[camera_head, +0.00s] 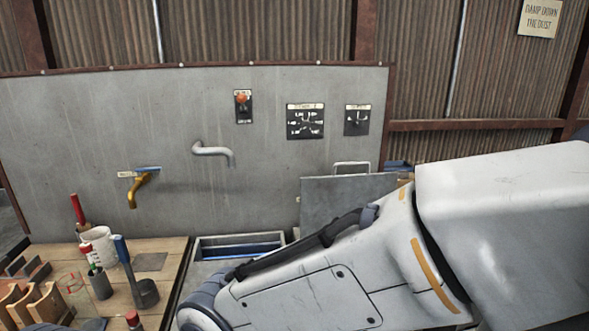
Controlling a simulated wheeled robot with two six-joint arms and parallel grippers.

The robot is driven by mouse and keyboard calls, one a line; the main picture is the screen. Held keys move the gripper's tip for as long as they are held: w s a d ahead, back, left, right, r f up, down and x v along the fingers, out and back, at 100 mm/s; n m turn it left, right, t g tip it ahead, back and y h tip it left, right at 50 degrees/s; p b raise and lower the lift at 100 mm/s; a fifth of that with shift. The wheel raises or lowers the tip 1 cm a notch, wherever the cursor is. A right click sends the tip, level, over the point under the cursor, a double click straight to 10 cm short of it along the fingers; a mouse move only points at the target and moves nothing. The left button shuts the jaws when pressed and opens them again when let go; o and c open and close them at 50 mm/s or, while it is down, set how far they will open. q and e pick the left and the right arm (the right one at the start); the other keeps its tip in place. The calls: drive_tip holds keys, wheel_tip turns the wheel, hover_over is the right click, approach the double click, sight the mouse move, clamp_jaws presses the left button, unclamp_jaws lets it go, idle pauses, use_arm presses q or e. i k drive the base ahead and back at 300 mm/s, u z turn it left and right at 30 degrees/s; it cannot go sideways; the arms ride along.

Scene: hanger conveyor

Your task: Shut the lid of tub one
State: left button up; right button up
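A metal tub (209,242) with a rectangular opening is set beside the wooden bench, with a blue strip visible inside. A grey metal lid panel (322,197) with a bar handle (351,168) stands upright behind my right arm, against the back panel. My arm hides its lower part and most of what lies below it, so I cannot tell which tub it belongs to. No label reading tub one is visible. My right arm crosses the lower right of the view, but its gripper is out of frame.
The wooden bench (176,250) at left holds a white mug (99,244), a dark cup (101,284), a ladle-like tool (146,293) and wooden pieces (40,303). A brass tap (139,188) and grey spout (213,150) jut from the back panel (60,150).

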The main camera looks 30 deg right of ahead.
sight(323, 200)
drive_tip(key=u, duration=0.5)
drive_tip(key=k, duration=1.2)
drive_tip(key=i, duration=0.4)
drive_tip(key=z, duration=0.85)
drive_tip(key=i, duration=1.2)
drive_tip(key=u, duration=0.2)
